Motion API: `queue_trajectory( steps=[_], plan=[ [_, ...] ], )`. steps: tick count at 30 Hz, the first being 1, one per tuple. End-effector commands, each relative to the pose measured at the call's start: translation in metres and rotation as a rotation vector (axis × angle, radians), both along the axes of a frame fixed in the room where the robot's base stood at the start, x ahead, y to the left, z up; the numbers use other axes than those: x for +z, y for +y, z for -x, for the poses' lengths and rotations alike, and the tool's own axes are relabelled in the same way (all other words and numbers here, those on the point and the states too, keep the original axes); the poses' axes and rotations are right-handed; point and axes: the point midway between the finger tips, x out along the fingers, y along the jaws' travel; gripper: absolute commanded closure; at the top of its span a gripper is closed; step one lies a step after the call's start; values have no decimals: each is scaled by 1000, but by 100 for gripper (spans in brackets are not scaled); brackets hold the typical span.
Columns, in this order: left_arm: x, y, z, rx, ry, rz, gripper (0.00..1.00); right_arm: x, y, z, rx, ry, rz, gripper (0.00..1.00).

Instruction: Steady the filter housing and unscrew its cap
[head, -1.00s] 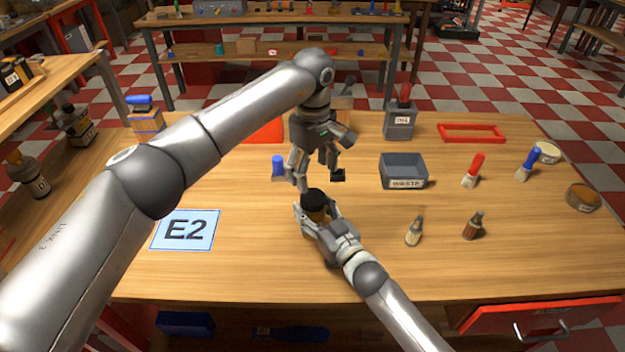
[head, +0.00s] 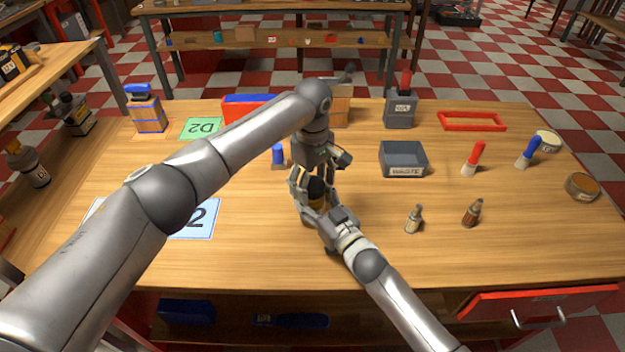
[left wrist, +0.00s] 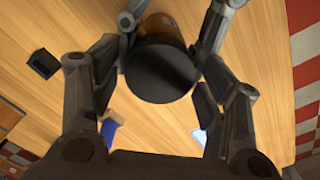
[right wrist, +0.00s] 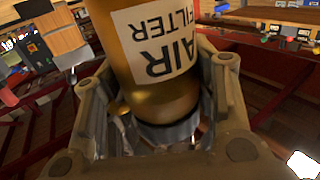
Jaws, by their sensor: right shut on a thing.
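The filter housing is an amber cylinder (right wrist: 160,75) with a white "AIR FILTER" label, seen in the right wrist view. My right gripper (right wrist: 155,120) is shut on it, one finger on each side. In the head view the housing (head: 318,201) stands upright on the bench, partly hidden by my grippers. Its black round cap (left wrist: 162,72) shows in the left wrist view between the fingers of my left gripper (left wrist: 160,95). Those fingers are apart, with gaps visible beside the cap. In the head view my left gripper (head: 316,178) points down over the cap (head: 317,187).
A grey labelled bin (head: 403,160) stands right of the grippers. A blue-topped object (head: 278,155) is behind the left gripper. The bench front is mostly clear.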

Motion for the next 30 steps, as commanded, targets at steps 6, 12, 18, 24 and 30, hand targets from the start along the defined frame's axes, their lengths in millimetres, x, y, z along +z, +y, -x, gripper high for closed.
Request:
queue_trajectory(
  steps=[6, 12, 18, 24, 30],
  plan=[
    [0, 0, 0, 0, 0, 0, 64, 0, 0, 0, 0, 0, -1, 100],
    [0, 0, 0, 0, 0, 0, 35, 0, 0, 0, 0, 0, -1, 100],
    [0, 0, 0, 0, 0, 0, 27, 0, 0, 0, 0, 0, -1, 100],
    [1, 0, 0, 0, -1, -1, 27, 0, 0, 0, 0, 0, -1, 100],
    [19, 0, -1, 0, -2, -1, 27, 0, 0, 0, 0, 0, -1, 100]
  ],
)
